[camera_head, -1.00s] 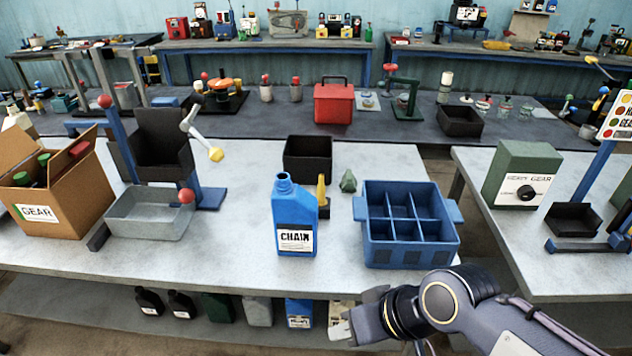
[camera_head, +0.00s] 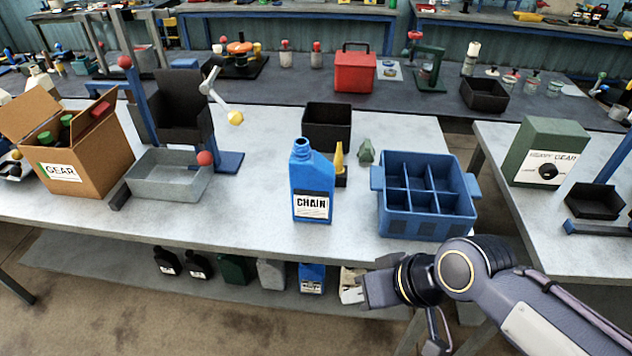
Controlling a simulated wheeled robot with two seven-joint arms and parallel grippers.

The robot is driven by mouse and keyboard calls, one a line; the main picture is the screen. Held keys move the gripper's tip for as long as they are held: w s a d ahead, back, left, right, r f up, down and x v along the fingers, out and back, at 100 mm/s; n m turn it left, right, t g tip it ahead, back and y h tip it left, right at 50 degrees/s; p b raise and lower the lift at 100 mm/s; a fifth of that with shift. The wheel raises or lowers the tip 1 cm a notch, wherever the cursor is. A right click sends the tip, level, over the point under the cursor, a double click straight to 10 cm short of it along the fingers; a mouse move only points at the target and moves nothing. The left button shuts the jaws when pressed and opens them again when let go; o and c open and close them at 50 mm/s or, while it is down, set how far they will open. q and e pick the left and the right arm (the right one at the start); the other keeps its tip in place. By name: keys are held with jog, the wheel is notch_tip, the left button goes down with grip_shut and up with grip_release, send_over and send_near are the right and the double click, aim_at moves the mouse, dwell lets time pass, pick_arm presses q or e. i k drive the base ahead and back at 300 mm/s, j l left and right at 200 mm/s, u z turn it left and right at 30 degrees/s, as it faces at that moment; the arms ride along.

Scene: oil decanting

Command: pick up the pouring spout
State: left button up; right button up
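The pouring spout seems to be the yellow cone (camera_head: 339,158), standing point up on the table just right of the blue bottle labelled CHAIN (camera_head: 313,181). The bottle hides part of its left side, and a dark part shows at its base. The bottle stands upright with an open neck. My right gripper (camera_head: 366,291) is at the table's front edge, below and to the right of the bottle, well apart from the spout. Its fingers are seen edge-on, so their opening is unclear. My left gripper is out of view.
A blue divided crate (camera_head: 428,225) stands right of the spout, with a small green piece (camera_head: 365,151) between them. A black bin (camera_head: 327,124) is behind. A grey tray (camera_head: 165,178) and cardboard box (camera_head: 75,165) are left. The tabletop in front of the bottle is clear.

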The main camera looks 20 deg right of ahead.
aim_at(338, 156)
jog(key=i+j+z, duration=0.6)
jog(key=i, duration=0.15)
jog(key=k+l, duration=0.15)
jog(key=j, duration=0.25)
jog(key=i, duration=0.15)
jog(key=l, duration=0.05)
